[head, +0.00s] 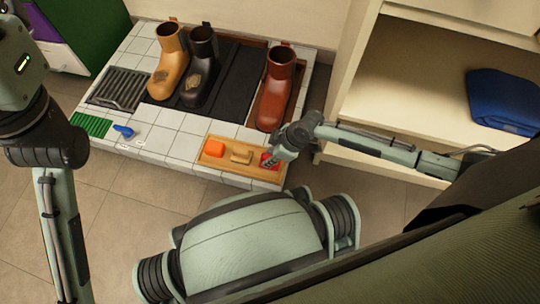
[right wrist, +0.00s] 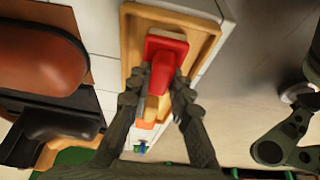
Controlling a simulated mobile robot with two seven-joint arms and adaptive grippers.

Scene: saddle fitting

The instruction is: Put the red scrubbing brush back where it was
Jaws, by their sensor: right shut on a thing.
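The red scrubbing brush (head: 267,160) is at the right end of a wooden tray (head: 226,170), beside a tan brush (head: 241,156) and an orange brush (head: 214,147). My right gripper (head: 275,157) is shut on the red brush. In the right wrist view, the red brush (right wrist: 166,50) has its handle between the fingertips of my right gripper (right wrist: 157,88), over the tray's far end. I cannot tell whether its base touches the tray floor. My left arm shows at the left of the head view, but its gripper is out of view.
The tray sits on a tiled platform (head: 180,147). A reddish-brown boot (head: 275,92) stands close behind my right gripper. Tan (head: 168,62) and black (head: 202,68) boots stand farther left. A blue object (head: 123,131) lies by a green mat (head: 90,124). Shelves stand at right.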

